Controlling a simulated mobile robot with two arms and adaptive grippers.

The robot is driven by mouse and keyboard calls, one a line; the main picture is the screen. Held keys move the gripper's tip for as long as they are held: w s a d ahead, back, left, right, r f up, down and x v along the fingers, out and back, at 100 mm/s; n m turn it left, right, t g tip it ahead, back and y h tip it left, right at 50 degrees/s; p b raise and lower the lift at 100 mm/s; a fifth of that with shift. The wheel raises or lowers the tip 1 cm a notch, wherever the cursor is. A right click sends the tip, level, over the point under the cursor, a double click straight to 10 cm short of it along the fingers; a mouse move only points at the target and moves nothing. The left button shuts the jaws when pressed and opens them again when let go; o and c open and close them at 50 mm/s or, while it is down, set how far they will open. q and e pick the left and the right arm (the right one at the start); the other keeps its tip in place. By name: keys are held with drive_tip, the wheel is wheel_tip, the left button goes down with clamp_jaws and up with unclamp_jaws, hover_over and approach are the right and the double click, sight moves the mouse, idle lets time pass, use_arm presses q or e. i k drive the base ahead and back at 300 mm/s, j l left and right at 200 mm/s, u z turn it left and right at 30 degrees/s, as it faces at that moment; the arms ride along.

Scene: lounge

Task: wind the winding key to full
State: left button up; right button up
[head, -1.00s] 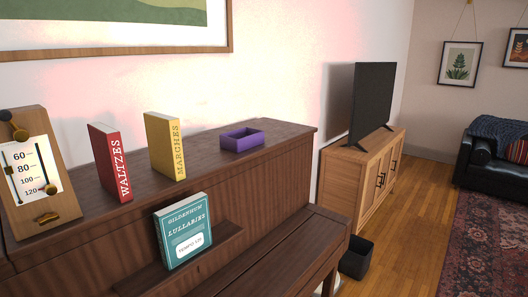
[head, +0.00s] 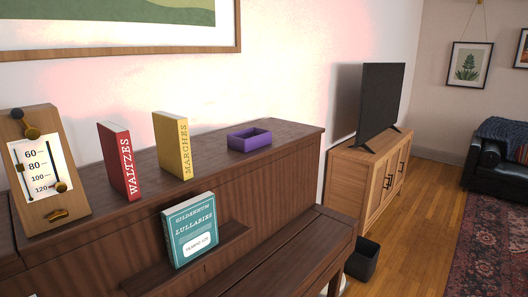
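A wooden metronome (head: 73,210) stands on the left of the piano top, with a white scale marked 60, 80, 100 and 120. A brass winding key (head: 57,214) shows low on its front, below the scale. A round dark weight (head: 32,132) is near the top of the metronome. A rod runs down the left of the scale, and a small knob (head: 61,187) is near the 120 mark. Neither of my grippers is in view.
On the piano top (head: 219,158) stand a red WALTZES book (head: 119,160), a yellow MARCHES book (head: 172,145) and an open purple box (head: 249,139). A teal LULLABIES book (head: 190,230), marked with a tempo, rests on the ledge. A TV (head: 380,102) and cabinet stand right.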

sight(58, 216)
drive_tip(key=u, duration=1.3)
